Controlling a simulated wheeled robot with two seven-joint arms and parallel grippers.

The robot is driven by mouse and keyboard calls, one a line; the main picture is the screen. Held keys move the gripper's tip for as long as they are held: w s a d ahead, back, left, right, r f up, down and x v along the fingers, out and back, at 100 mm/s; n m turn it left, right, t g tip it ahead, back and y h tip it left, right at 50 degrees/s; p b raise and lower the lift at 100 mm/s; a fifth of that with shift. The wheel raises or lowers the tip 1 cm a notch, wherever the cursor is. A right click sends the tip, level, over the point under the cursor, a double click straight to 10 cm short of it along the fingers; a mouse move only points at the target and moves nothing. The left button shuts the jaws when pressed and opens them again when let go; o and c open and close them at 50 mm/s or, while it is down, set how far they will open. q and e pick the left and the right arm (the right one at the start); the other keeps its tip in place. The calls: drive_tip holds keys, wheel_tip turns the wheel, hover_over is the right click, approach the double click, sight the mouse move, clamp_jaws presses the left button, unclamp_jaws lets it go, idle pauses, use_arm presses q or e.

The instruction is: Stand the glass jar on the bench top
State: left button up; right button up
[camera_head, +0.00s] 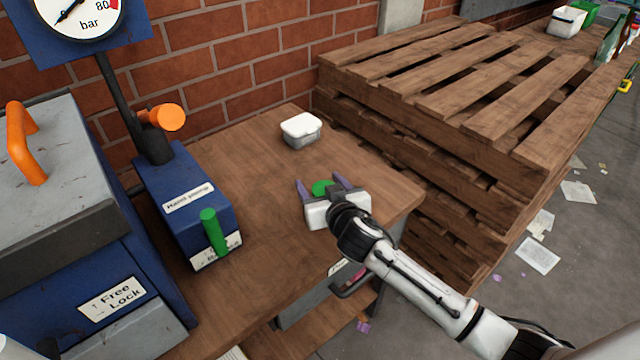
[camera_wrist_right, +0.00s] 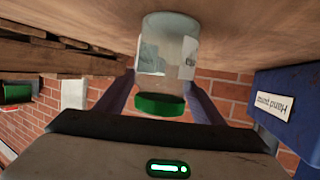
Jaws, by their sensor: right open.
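The glass jar (camera_wrist_right: 166,50) is clear, with a pale label and a green lid (camera_head: 321,187). In the right wrist view, which is upside down, its base meets the wooden bench top (camera_head: 262,235) and it looks upright, lid uppermost. In the head view only the lid shows; the glass is hidden. My right gripper (camera_head: 321,184) is open, its two purple fingers on either side of the jar. I cannot tell whether either finger touches the glass. My left gripper is not in view.
A white-lidded tub (camera_head: 301,130) stands behind the jar. A blue hand pump (camera_head: 185,205) with a green handle is at the left, beside a blue and grey box (camera_head: 75,190). Stacked pallets (camera_head: 450,100) stand beyond the bench's right edge. Bench between pump and jar is clear.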

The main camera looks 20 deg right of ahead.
drive_tip(key=shift+s+r, duration=0.1)
drive_tip(key=shift+r, duration=0.1)
drive_tip(key=v, duration=1.1)
drive_tip(key=shift+s+p, duration=0.3)
drive_tip(key=shift+s, duration=0.1)
drive_tip(key=shift+r, duration=0.15)
